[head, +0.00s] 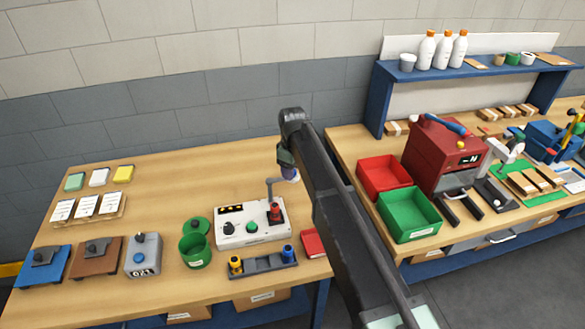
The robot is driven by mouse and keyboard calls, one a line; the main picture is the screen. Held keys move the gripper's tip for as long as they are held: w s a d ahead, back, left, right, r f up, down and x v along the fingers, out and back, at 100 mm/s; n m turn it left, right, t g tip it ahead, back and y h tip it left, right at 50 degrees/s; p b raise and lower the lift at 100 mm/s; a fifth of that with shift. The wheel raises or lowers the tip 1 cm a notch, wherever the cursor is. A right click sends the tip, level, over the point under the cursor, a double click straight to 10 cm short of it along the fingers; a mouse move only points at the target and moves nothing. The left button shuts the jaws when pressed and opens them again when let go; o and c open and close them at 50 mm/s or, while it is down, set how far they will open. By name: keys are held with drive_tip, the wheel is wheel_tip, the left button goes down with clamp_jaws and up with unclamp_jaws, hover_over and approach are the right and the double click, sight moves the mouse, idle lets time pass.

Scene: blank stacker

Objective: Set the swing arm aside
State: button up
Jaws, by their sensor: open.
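The white machine box (252,226) stands on the left bench, with a display, a black knob, a green button and a red-and-black part on top. A thin grey swing arm (270,188) rises from its back edge and bends right at the top, toward my wrist. My gripper (291,175) hangs down at the end of my dark arm, above the right end of the box. It is open, small and partly covered by my own arm. I cannot tell whether it touches the swing arm.
A green cup (194,250) stands left of the box. A dark holder (262,265) with yellow and blue pieces lies in front. A red tray (314,243) is at the bench's right edge. Red (383,176) and green (408,213) bins stand on the right bench. The left bench's back middle is clear.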

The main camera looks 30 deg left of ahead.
wheel_tip(320, 180, up, 11)
drive_tip(key=p, duration=1)
drive_tip(key=shift+p, duration=0.35)
drive_tip(key=shift+f, duration=0.1)
drive_tip(key=s+d+f+m+b, duration=0.3)
drive_tip(key=d+m, duration=0.3)
drive_tip(key=d, duration=1.3)
drive_tip(key=s+d+f+m+b, duration=0.4)
drive_tip(key=s+d+m, duration=0.1)
drive_tip(key=d, duration=1.4)
drive_tip(key=s+d+f+m+b, duration=0.4)
drive_tip(key=d+m, duration=0.3)
drive_tip(key=d, duration=1.2)
drive_tip(key=shift+s+d+f+m, duration=0.2)
drive_tip(key=shift+s+d+m, duration=0.1)
drive_tip(key=shift+s+d, duration=0.15)
